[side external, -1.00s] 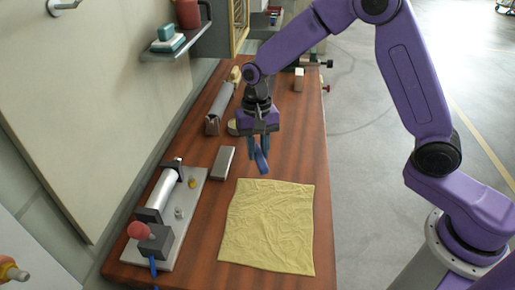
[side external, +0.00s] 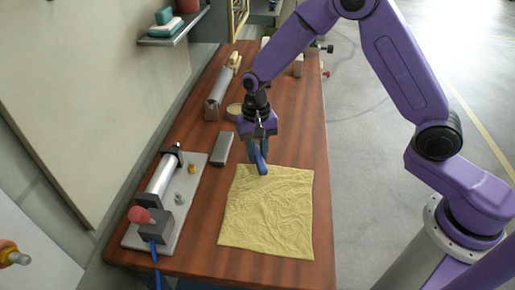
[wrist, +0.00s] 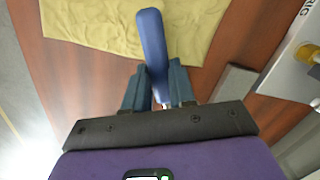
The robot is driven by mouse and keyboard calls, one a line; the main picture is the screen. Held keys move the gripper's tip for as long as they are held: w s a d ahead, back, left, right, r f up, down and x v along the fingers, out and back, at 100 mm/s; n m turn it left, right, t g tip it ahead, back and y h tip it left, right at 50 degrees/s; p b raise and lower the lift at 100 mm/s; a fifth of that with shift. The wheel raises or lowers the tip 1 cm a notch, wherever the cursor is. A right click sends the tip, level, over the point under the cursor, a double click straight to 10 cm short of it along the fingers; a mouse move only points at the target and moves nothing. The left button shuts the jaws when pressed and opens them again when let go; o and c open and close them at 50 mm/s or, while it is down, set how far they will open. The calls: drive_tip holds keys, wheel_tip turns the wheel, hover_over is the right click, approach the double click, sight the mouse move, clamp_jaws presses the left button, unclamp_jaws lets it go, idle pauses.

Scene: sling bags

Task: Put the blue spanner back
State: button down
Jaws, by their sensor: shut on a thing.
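My gripper (side external: 258,148) is shut on the blue spanner (side external: 262,161), which hangs below the fingers. The spanner's lower end overlaps the far edge of the yellow cloth (side external: 265,215) in the side external view; whether it touches the cloth I cannot tell. In the wrist view, the blue handle (wrist: 152,42) sticks out from between my fingertips (wrist: 157,85) over the cloth (wrist: 90,25). The held part of the spanner is mostly hidden by the fingers.
A grey block (side external: 222,149) lies left of my gripper. A fixture plate (side external: 186,196) with a cylinder and red knob (side external: 139,214) stands on the left. Farther back are a grey holder (side external: 217,98) and a round dish (side external: 235,111). The cloth's surface is clear.

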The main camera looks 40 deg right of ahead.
sight(256, 148)
drive_tip(key=shift+f, duration=0.8)
drive_tip(key=c, duration=0.8)
unclamp_jaws()
drive_tip(key=shift+c, duration=0.2)
drive_tip(key=shift+r, duration=0.1)
wheel_tip(256, 148, up, 16)
drive_tip(key=w+r, duration=0.1)
drive_tip(key=w, duration=0.1)
drive_tip(key=s+d+n, duration=0.4)
drive_tip(key=s+n, duration=0.1)
drive_tip(key=s, duration=0.5)
drive_tip(key=s+d+f+n+t, duration=0.1)
drive_tip(key=s+d+n, duration=0.3)
drive_tip(key=s, duration=0.7)
drive_tip(key=s+d+n, duration=0.4)
drive_tip(key=s+n, duration=0.4)
drive_tip(key=s, duration=0.2)
drive_tip(key=shift+s+f, duration=0.25)
drive_tip(key=shift+f, duration=0.1)
